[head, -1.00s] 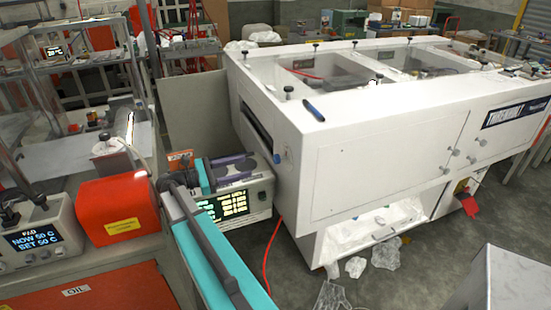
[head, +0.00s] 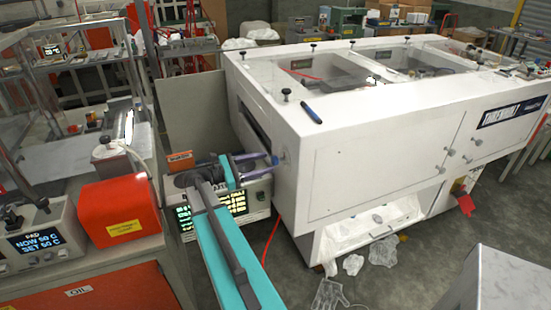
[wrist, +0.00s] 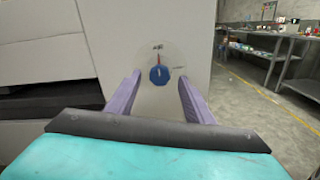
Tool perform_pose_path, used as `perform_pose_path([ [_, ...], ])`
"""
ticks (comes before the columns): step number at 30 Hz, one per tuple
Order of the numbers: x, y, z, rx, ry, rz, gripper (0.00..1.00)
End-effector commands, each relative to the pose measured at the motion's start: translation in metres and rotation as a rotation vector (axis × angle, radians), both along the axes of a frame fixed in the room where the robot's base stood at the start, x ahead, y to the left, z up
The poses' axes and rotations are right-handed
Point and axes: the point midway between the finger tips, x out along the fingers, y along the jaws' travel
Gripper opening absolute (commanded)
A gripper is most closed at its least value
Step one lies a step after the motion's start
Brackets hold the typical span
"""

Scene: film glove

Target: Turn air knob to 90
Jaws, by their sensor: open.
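The air knob is a small blue knob (wrist: 158,75) on a pale round dial (wrist: 176,60) on the end wall of the white machine. A red mark shows just above the knob, and the label over it is too small to read surely. In the head view the knob (head: 275,160) is a small blue spot at the machine's left end. My gripper (wrist: 160,86) has two purple fingers spread apart, one to each side of the knob in the picture. In the head view my gripper (head: 262,161) is close to the knob; I cannot tell whether it touches.
The white machine (head: 390,140) fills the right side. A lit display box (head: 185,218) stands under my arm. An orange box (head: 117,208) and a control unit (head: 38,243) are at the left. A glove-shaped film (head: 328,296) lies on the floor.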

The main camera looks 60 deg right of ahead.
Motion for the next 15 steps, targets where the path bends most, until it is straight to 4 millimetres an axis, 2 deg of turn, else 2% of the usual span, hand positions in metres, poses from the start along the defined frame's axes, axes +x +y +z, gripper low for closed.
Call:
perform_pose_path([
  [6,-0.018,-0.025,0.002,0.001,0.002,-0.001,0.48],
  [15,-0.030,-0.041,0.000,-0.001,0.001,0.000,0.48],
])
